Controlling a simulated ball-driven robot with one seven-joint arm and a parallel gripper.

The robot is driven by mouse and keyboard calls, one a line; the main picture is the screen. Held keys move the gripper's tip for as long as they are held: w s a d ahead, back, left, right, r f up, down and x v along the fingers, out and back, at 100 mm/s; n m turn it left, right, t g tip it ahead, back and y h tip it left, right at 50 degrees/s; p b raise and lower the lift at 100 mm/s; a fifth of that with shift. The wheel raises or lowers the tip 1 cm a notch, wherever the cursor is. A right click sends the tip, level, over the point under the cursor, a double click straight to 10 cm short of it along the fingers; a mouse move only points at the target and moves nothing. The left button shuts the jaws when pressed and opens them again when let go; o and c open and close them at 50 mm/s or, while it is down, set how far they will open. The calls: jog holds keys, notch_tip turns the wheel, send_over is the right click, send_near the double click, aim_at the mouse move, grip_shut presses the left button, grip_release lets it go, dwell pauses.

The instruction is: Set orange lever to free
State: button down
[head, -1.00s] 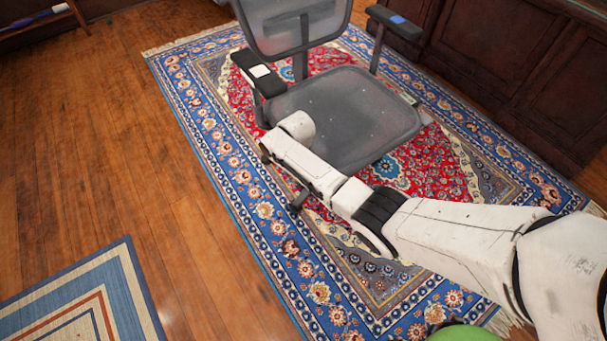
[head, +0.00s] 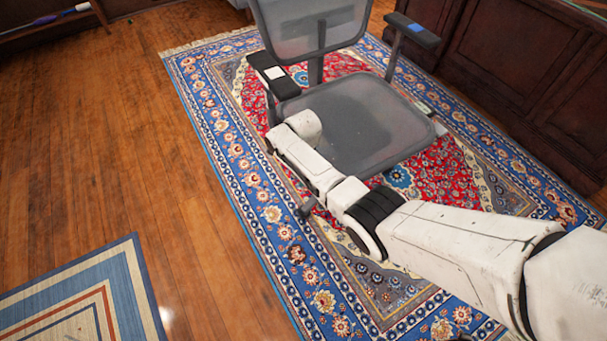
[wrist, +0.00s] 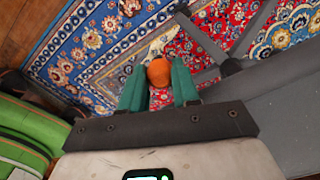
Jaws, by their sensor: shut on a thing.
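The orange lever (wrist: 159,72) shows as a rounded orange knob in the wrist view. My gripper (wrist: 160,84) has teal fingers, one on each side of the knob, and is shut on it. The grey office chair (head: 358,125) stands on the rug in the head view. Its dark seat underside or edge (wrist: 285,115) fills the right of the wrist view. In the head view my arm reaches to the chair's near left side, and its end hides the gripper and lever.
The patterned rug (head: 270,215) lies under the chair. Dark wood panelling (head: 520,80) stands at the right. A striped mat (head: 85,290) lies at lower left, with bare wooden floor between. Chair-base parts (wrist: 228,62) show beyond the fingers.

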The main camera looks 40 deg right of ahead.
jog(key=c, duration=0.8)
grip_release()
notch_tip(320, 180, up, 11)
jog(key=p, duration=0.4)
jog(key=shift+p, duration=0.3)
jog(key=shift+f, duration=0.1)
jog(key=s+a+f+n, duration=0.1)
jog(key=s+a+n, duration=0.4)
jog(key=s+n, duration=0.4)
jog(key=s+a+f+n, duration=0.1)
jog(key=s+a+n, duration=0.5)
jog(key=s, duration=0.4)
jog(key=s+r+n+t, duration=0.1)
jog(key=s+r+n, duration=0.6)
jog(key=s+n, duration=0.5)
notch_tip(320, 180, up, 15)
jog(key=s+m+p, duration=0.1)
jog(key=m+p, duration=0.1)
jog(key=p, duration=1.3)
jog(key=shift+d, duration=0.25)
